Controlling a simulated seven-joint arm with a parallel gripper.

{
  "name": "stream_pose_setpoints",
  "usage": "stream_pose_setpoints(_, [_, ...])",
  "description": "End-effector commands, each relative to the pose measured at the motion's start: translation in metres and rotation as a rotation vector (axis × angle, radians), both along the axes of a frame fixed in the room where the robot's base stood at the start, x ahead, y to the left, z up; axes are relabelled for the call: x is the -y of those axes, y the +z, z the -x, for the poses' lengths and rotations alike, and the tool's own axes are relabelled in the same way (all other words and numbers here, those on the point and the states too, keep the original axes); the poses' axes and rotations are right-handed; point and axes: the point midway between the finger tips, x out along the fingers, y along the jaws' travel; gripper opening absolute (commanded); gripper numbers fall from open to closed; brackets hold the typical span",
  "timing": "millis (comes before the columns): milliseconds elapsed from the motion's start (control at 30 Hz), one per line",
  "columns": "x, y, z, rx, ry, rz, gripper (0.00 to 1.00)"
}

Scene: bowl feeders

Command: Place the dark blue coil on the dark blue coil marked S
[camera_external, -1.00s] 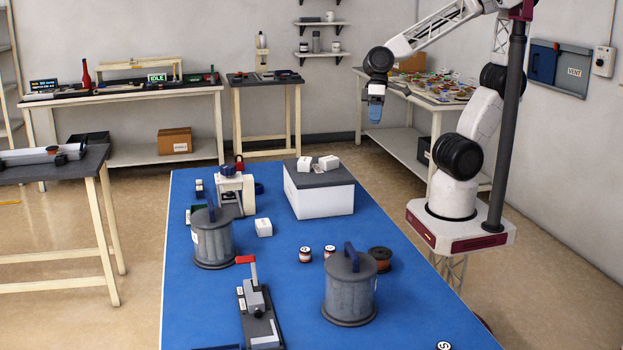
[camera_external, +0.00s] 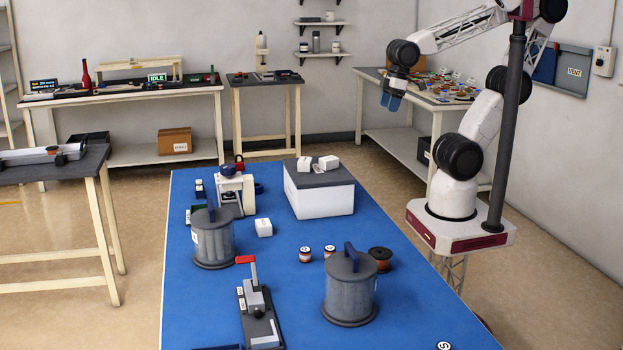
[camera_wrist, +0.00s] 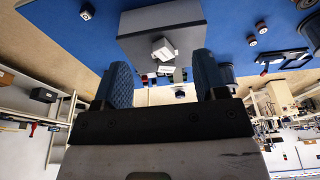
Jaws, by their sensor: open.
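My gripper (camera_external: 391,103) is open and empty, high beyond the far right of the blue table in the external view. Its two blue fingers stand apart in the wrist view (camera_wrist: 163,80), with nothing between them. The coil marked S (camera_external: 444,346) shows only as a dark edge with a white S label at the bottom of the external view, cut off by the frame. A dark blue round piece (camera_external: 259,188) lies partly hidden beside the white press (camera_external: 231,190); I cannot tell whether it is the dark blue coil. My gripper is far from both.
A white box with a grey top (camera_external: 318,193) carries small white blocks. Two grey lidded canisters (camera_external: 213,240) (camera_external: 350,290), a red-handled clamp (camera_external: 258,305), small spools (camera_external: 305,254) and a brown spool (camera_external: 380,257) stand on the blue table. Its right front is mostly clear.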

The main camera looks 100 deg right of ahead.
Motion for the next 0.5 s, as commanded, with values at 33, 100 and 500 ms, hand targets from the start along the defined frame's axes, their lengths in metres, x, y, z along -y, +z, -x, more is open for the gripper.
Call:
stream_pose_setpoints(33, [0.000,0.000,0.000,0.000,0.000,0.000,0.66])
stream_pose_setpoints(100, [0.000,0.000,0.000,0.000,0.000,0.000,0.66])
stream_pose_setpoints(500, [-0.011,0.002,-0.034,-0.019,0.106,0.015,0.66])
